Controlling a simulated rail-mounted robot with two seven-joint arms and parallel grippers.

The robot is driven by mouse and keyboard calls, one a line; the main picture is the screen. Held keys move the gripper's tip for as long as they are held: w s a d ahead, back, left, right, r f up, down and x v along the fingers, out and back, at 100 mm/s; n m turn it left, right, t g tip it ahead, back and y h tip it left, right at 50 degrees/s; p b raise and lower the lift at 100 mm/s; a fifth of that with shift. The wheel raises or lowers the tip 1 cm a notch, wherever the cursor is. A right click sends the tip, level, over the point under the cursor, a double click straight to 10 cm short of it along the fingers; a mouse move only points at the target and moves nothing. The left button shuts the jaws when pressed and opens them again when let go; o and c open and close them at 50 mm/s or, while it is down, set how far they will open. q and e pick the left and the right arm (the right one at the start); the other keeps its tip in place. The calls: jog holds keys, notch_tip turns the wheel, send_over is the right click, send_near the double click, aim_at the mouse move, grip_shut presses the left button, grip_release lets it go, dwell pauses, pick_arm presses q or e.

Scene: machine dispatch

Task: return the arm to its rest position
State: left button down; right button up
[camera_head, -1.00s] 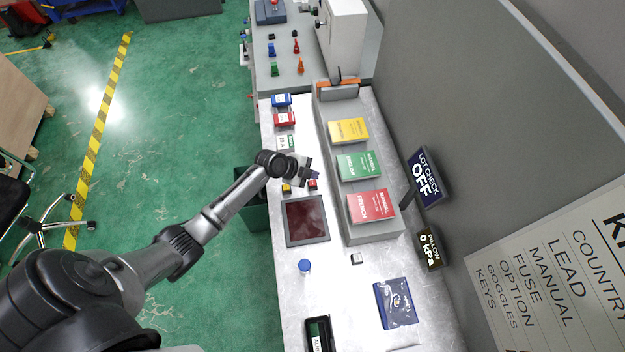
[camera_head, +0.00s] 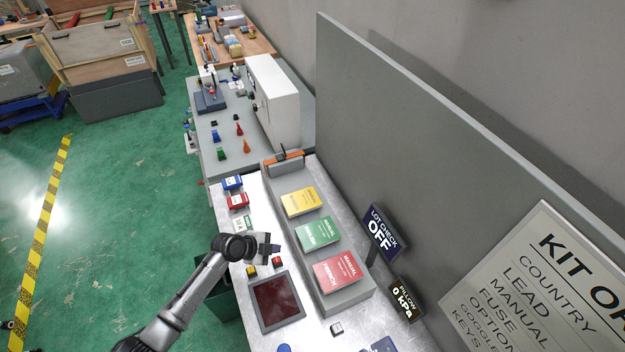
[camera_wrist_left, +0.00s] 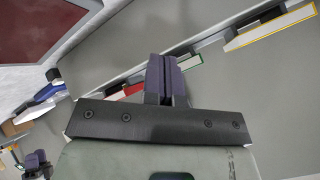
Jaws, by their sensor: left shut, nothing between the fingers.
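My left arm comes in from the lower left in the head view. Its gripper (camera_head: 268,247) is above the metal bench (camera_head: 330,345), near a dark red panel (camera_head: 277,302) and small red and yellow items. In the left wrist view the two fingers of the gripper (camera_wrist_left: 166,75) are together with nothing between them.
Yellow (camera_head: 300,201), green (camera_head: 317,233) and red (camera_head: 339,272) manuals lie on a raised grey shelf right of the gripper. Green floor is open at left.

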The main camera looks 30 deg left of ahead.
pick_arm(q)
jog(key=shift+s+n, duration=0.1)
jog(key=shift+n, duration=0.8)
jog(key=shift+s+d+f+n+g, duration=0.1)
jog(key=shift+s+f+n+g, duration=0.1)
jog(key=shift+n, duration=0.2)
jog(key=shift+s+f+n+g, duration=0.1)
jog(key=shift+n+g, duration=0.1)
jog(key=shift+n, duration=0.2)
jog(key=s+d+r+n+y+p, duration=0.1)
jog(key=s+d+r+n+y, duration=0.15)
jog(key=s+r+n, duration=0.4)
jog(key=s+d+r+n+y+p, duration=0.2)
jog(key=s+r+n+y, duration=0.1)
jog(key=r, duration=0.7)
jog(key=s+d+g+p, duration=0.1)
jog(key=s+d+p, duration=0.2)
jog(key=s, duration=0.7)
jog(key=s+d+g+p, duration=0.2)
jog(key=s+d+p, duration=0.1)
jog(key=s, duration=0.7)
jog(key=shift+s+d+r+n+h, duration=0.2)
jog(key=shift+s+r+n+h, duration=0.05)
jog(key=shift+s+n+h, duration=0.1)
